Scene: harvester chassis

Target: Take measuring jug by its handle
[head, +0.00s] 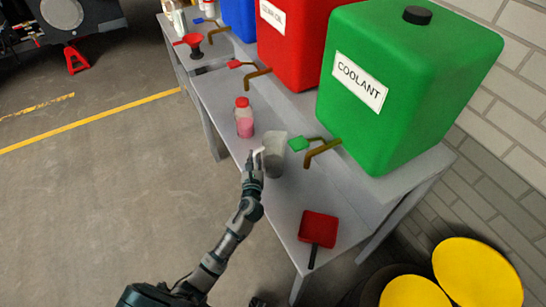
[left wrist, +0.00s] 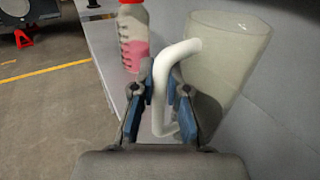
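The measuring jug (head: 275,158) is a translucent grey cup standing on the grey bench below the green coolant tank. Its white handle (head: 259,157) faces my left arm. In the left wrist view the jug (left wrist: 230,60) is at the upper right and its handle (left wrist: 163,95) runs down between the fingers. My left gripper (head: 255,165) is at the handle. In the left wrist view the blue-padded fingers (left wrist: 164,98) stand on either side of the handle, apparently with small gaps. My right gripper is not in view.
A pink-filled bottle with a red cap (head: 244,118) stands near the jug. The green coolant tank (head: 400,90) has a brass tap (head: 322,150) close beside the jug. A red scoop (head: 318,230) lies at the bench's near end. The floor left of the bench (head: 110,190) is clear.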

